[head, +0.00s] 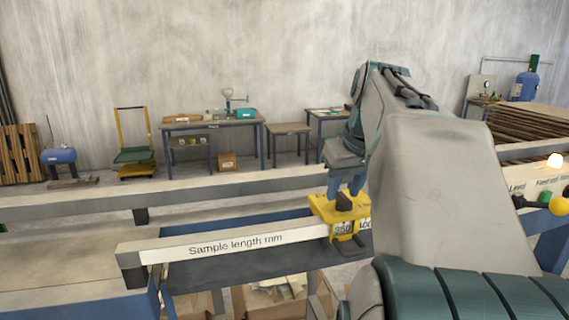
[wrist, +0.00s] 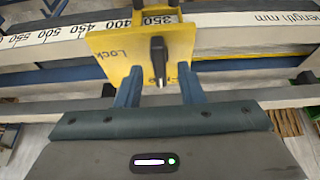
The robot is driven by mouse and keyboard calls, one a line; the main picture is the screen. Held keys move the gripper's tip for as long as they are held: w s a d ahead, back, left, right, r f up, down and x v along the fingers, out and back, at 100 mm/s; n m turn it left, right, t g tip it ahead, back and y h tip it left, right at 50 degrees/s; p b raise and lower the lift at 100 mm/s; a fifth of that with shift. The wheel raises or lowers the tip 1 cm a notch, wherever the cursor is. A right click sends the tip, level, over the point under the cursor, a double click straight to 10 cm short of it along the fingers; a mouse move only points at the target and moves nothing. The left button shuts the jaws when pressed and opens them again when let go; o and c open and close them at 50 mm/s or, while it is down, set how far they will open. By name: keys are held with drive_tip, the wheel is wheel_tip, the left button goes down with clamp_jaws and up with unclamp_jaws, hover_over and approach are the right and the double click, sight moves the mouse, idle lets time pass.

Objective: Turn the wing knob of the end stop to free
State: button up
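The yellow end stop (head: 322,207) sits on the rail marked "Sample length mm" in the head view, and its plate (wrist: 112,45) fills the upper middle of the wrist view. Its black wing knob (wrist: 158,62) stands out from the plate, its wing roughly upright in the picture. "Lock" is printed left of the knob; lettering on the right is partly hidden by a finger. My gripper (wrist: 158,92) is open, its two blue fingers on either side of the knob with gaps visible. In the head view my arm partly hides the end stop and the gripper (head: 347,184).
The rail (head: 180,250) carries a number scale (wrist: 60,37), with 350 beside the end stop in the wrist view. A second long rail (head: 80,203) runs behind it. A yellow knob (head: 559,206) and lit lamp (head: 554,160) are at the right. Benches stand along the far wall.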

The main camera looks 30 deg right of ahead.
drive_tip(key=v, duration=1.3)
drive_tip(key=shift+n+y, duration=0.5)
drive_tip(key=shift+n, duration=0.1)
drive_tip(key=w+a+f, duration=0.1)
drive_tip(key=a+f, duration=0.3)
drive_tip(key=f, duration=0.1)
drive_tip(key=w+a+f, duration=0.1)
drive_tip(key=a+f, duration=0.3)
drive_tip(key=f, duration=0.2)
drive_tip(key=w+a+f, duration=0.1)
drive_tip(key=a+f, duration=0.3)
drive_tip(key=f, duration=0.2)
drive_tip(key=shift+a, duration=0.25)
drive_tip(key=s+a+f, duration=0.3)
drive_tip(key=a+f, duration=0.1)
drive_tip(key=f, duration=0.3)
drive_tip(key=s+a+f+n, duration=0.1)
drive_tip(key=a+f, duration=0.3)
drive_tip(key=f, duration=0.4)
drive_tip(key=shift+s+a+f, duration=0.25)
drive_tip(key=shift+s+a, duration=0.1)
drive_tip(key=shift+s, duration=0.5)
